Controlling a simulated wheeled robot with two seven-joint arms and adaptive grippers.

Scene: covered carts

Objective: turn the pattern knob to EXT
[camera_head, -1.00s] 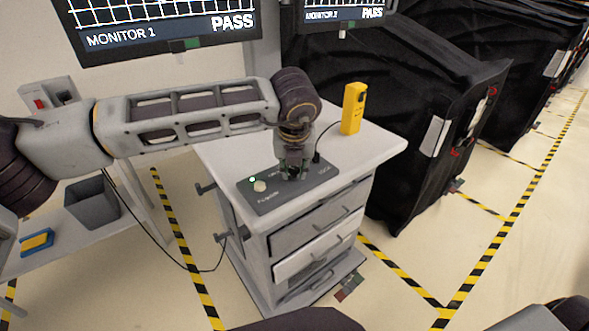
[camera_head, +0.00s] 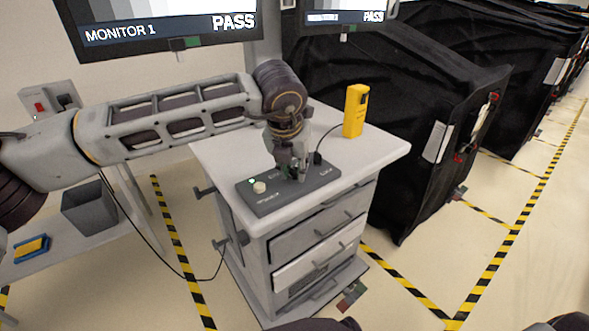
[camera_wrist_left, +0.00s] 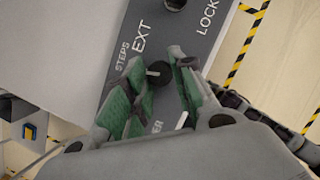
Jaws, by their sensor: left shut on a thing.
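The grey control panel (camera_head: 268,204) lies on top of a white drawer cart. My left gripper (camera_head: 297,174) comes down onto it from above and hides the pattern knob in the head view. In the left wrist view the dark round knob (camera_wrist_left: 159,74) with a pale pointer mark sits between the green finger pads, and the left gripper (camera_wrist_left: 155,62) is shut on it. The pointer mark is on the knob's left side in that picture; its exact setting is hard to tell. The labels STEPS and EXT (camera_wrist_left: 141,38) are beside the fingers. My right gripper is not in view.
A pale knob (camera_head: 260,187) and a green light are on the panel's left part. A yellow handheld device (camera_head: 355,110) stands behind on the cart (camera_head: 375,150). Monitor 1 (camera_head: 165,20) shows grey bars and PASS. Black covered carts (camera_head: 400,120) stand to the right.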

